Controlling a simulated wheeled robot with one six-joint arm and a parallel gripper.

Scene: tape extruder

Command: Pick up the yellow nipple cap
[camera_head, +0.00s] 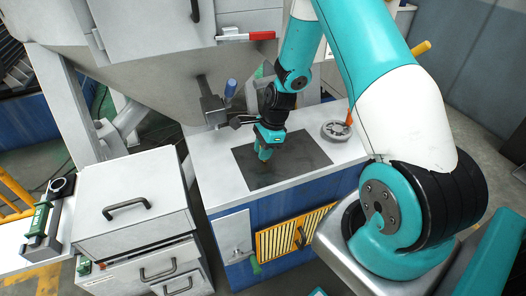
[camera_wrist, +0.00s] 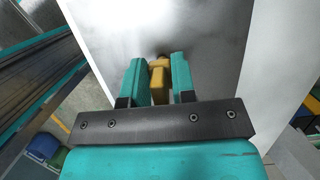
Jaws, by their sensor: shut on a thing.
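The yellow nipple cap (camera_wrist: 158,77) is between the two teal fingers of my gripper (camera_wrist: 158,80) in the wrist view. The fingers are closed in on its sides, and a darker yellow-brown part shows at its far end. In the head view my gripper (camera_head: 265,152) points down over the dark mat on the bench. The cap cannot be made out there. I cannot tell whether it touches the surface below.
The dark mat (camera_head: 262,178) lies on the white bench top (camera_head: 212,160). A round grey part (camera_head: 336,131) sits to its right. A machine spout with a blue-handled part (camera_head: 230,88) stands close left of my arm. A white drawer cabinet (camera_head: 130,205) is at the left.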

